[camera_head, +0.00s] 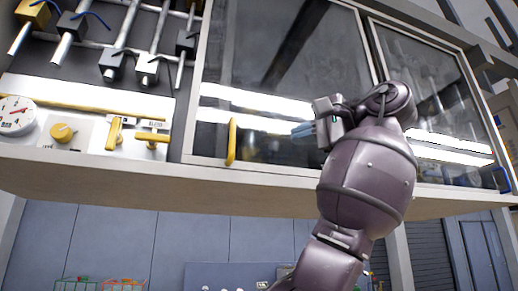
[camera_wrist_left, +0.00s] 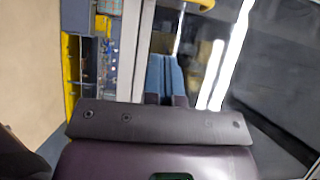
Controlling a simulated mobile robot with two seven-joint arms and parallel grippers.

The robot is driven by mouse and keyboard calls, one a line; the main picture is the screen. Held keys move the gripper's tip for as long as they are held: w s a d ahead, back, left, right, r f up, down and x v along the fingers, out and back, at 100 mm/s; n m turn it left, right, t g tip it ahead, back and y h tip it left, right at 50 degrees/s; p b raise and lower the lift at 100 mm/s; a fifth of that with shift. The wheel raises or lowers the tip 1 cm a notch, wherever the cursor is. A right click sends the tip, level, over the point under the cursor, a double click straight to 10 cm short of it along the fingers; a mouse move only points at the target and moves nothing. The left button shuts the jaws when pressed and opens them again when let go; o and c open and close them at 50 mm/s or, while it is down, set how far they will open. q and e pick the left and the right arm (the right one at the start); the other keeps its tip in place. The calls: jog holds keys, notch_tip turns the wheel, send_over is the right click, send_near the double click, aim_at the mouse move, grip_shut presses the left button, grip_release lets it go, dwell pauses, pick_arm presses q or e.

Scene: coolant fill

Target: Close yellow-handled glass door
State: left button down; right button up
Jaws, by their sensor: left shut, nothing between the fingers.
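The glass door (camera_head: 290,60) with a pale frame covers the middle of the cabinet front. Its upright yellow handle (camera_head: 232,142) is near the lower left of the pane, and part of it shows at the top of the left wrist view (camera_wrist_left: 198,3). My left gripper (camera_head: 298,130) is in front of the pane, to the right of the handle and apart from it. Its blue fingers (camera_wrist_left: 165,76) are shut with nothing between them, pointing left toward the handle. Whether they touch the glass I cannot tell. My right gripper is not in view.
Left of the door is an uncovered panel with a gauge (camera_head: 16,116), a yellow knob (camera_head: 62,132), yellow valve handles (camera_head: 115,133) and pipes above. A second glass pane (camera_head: 425,90) with a blue handle (camera_head: 502,180) is at right. A pale ledge (camera_head: 100,185) runs below.

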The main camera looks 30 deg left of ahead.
pick_arm(q)
jog(key=p, duration=0.2)
send_near(246, 151)
jog(key=a+f, duration=0.2)
jog(key=a, duration=0.1)
jog(key=s+a, duration=0.3)
jog(key=shift+s+a+f+p, duration=0.2)
jog(key=shift+s+f+p, duration=0.05)
jog(key=shift+p, duration=0.05)
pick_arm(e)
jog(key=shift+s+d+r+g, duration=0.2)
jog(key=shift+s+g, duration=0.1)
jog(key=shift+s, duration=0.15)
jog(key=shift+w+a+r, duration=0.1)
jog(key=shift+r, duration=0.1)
pick_arm(q)
jog(key=shift+a, duration=0.1)
